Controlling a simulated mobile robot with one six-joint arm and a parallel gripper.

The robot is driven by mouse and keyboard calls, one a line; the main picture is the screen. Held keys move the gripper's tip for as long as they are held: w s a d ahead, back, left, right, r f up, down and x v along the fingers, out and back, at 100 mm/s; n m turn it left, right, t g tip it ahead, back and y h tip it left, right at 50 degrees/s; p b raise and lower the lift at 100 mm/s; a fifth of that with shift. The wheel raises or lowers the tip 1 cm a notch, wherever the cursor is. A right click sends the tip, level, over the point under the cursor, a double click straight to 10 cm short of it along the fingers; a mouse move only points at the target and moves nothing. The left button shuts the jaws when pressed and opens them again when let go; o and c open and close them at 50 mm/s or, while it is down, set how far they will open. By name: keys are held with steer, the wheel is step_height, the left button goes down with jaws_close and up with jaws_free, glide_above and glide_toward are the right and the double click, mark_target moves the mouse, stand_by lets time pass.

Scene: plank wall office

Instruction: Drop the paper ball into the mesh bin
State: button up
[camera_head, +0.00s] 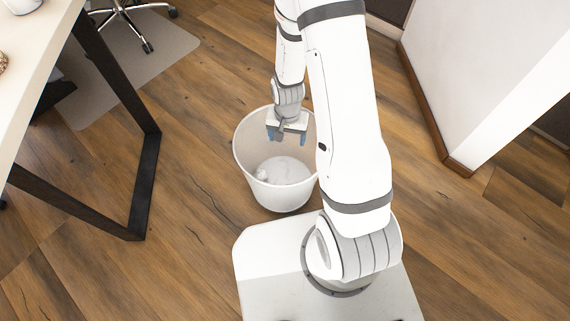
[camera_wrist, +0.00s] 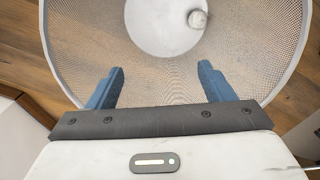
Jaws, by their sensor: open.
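The mesh bin (camera_head: 242,160) stands upright on the floor in the head view, in front of my base. Its pale rim and mesh wall (camera_wrist: 258,50) also fill much of the wrist view. The white paper ball (camera_head: 262,174) lies inside the bin, at the left of its bottom in the head view. In the wrist view the paper ball (camera_wrist: 198,19) is on the right part of the round bottom. My gripper (camera_head: 287,138) is over the bin's opening, pointing down, well above the ball. Its blue fingers (camera_wrist: 161,82) are apart with nothing between them.
A desk (camera_head: 35,50) with a black metal leg frame (camera_head: 142,190) stands at the left. A wheeled chair base (camera_head: 135,14) rests on a grey mat (camera_head: 150,60) behind it. A white wall (camera_head: 475,70) stands at the right. Wooden floor (camera_head: 190,150) is clear between desk and bin.

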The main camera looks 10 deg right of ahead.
step_height(320, 180, up, 7)
steer(key=p, duration=0.2)
steer(key=shift+r+p, duration=0.15)
steer(key=shift+p, duration=0.25)
